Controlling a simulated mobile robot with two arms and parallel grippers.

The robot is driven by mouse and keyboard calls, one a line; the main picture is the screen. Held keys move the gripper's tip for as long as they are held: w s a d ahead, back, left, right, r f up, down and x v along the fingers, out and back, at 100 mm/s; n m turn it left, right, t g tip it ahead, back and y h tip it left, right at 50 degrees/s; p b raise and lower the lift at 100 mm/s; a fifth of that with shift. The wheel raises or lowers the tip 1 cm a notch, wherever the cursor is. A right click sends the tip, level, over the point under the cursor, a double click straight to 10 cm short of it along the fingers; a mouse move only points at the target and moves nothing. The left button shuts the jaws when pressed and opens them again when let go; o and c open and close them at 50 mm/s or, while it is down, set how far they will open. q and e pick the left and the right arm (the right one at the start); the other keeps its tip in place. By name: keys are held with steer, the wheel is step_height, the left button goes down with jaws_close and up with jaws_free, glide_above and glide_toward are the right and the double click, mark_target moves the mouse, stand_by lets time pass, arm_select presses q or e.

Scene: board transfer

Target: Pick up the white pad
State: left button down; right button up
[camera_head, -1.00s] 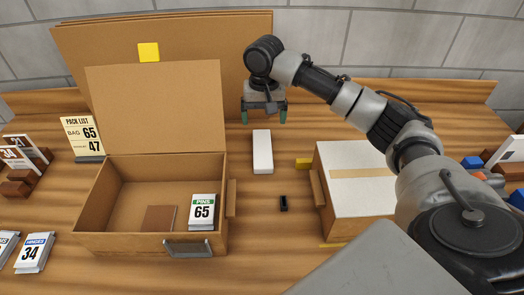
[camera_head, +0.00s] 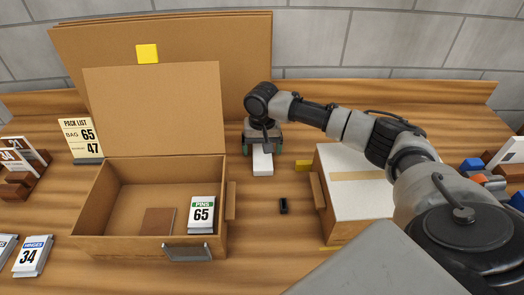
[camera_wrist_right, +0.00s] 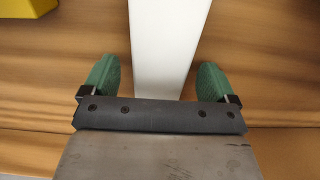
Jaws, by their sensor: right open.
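The white pad (camera_head: 262,164) is a long white block on the wooden table, between the open cardboard box and the closed box. My right gripper (camera_head: 263,150) is over the pad's far end and hides that part in the head view. In the right wrist view the pad (camera_wrist_right: 165,45) runs between the two green fingertips of my right gripper (camera_wrist_right: 157,78). The fingers are open, one on each side, with a gap between each finger and the pad. My left gripper is not in view.
A closed box (camera_head: 360,205) stands at right. A small black item (camera_head: 284,206) and a yellow block (camera_head: 303,165) lie near the pad.

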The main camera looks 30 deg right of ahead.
steer(key=c, duration=1)
